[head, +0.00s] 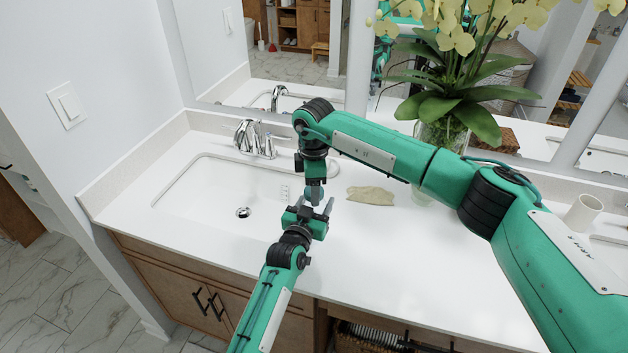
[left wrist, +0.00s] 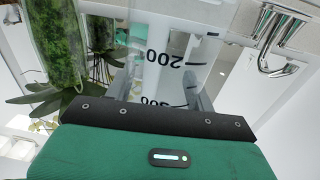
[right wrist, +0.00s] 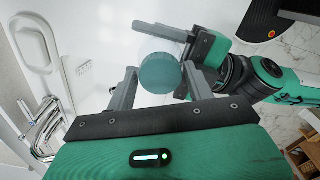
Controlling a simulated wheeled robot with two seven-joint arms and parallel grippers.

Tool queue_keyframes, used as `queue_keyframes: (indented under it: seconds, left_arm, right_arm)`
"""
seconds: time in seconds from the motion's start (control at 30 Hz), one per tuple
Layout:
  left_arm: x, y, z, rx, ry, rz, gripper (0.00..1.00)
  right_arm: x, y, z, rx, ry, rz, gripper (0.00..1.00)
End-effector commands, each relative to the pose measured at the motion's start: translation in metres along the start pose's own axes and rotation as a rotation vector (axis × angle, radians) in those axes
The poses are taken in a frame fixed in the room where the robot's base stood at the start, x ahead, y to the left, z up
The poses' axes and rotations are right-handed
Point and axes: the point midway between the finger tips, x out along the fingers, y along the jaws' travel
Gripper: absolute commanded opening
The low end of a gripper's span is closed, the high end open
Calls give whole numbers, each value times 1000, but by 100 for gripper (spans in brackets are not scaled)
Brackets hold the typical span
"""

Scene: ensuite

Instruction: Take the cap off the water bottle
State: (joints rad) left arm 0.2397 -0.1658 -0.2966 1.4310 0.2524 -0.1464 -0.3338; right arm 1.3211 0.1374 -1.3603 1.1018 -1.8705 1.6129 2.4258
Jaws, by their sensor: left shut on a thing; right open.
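The water bottle (left wrist: 165,62) is clear, with black volume marks, and fills the middle of the left wrist view. My left gripper (left wrist: 160,92) is shut on its body; in the head view the left gripper (head: 312,206) is above the counter by the sink's right side. The cap (right wrist: 160,73) is a round, blue-teal disc seen from above in the right wrist view. My right gripper (right wrist: 158,88) is open, pointing down, with one finger on each side of the cap. I cannot tell whether the fingers touch it. In the head view, the arms mostly hide the bottle.
The sink (head: 215,190) lies left of the grippers, with a chrome faucet (head: 255,138) behind it. A beige cloth-like item (head: 370,195) lies on the white counter (head: 430,260). A vase (head: 440,132) with yellow orchids stands behind my right arm. A white cup (head: 582,213) stands far right.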

Motion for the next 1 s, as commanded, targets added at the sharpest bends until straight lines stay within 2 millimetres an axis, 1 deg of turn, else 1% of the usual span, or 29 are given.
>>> queue_keyframes:
  seconds: [0.17, 0.27, 0.3, 0.37, 0.53, 0.67, 1.0]
  left_arm:
    - [0, 0, 0, 0, -1, 0, 0]
    - [0, 0, 0, 0, -1, 0, 0]
    - [0, 0, 0, 0, -1, 0, 0]
    - [0, 0, 0, 0, -1, 0, 0]
    - [0, 0, 0, 0, 0, 0, 0]
    - [0, 0, 0, 0, 0, 0, 0]
    - [0, 0, 0, 0, 0, 1, 0]
  right_arm:
    - [0, 0, 0, -1, 0, 0, 53]
    - [0, 0, 0, -1, 0, 0, 35]
    - [0, 0, 0, -1, 0, 0, 27]
    - [0, 0, 0, -1, 0, 1, 17]
    - [0, 0, 0, -10, 0, 1, 17]
    - [0, 0, 0, -106, -1, 2, 17]
    - [-1, 1, 0, -640, -2, 4, 17]
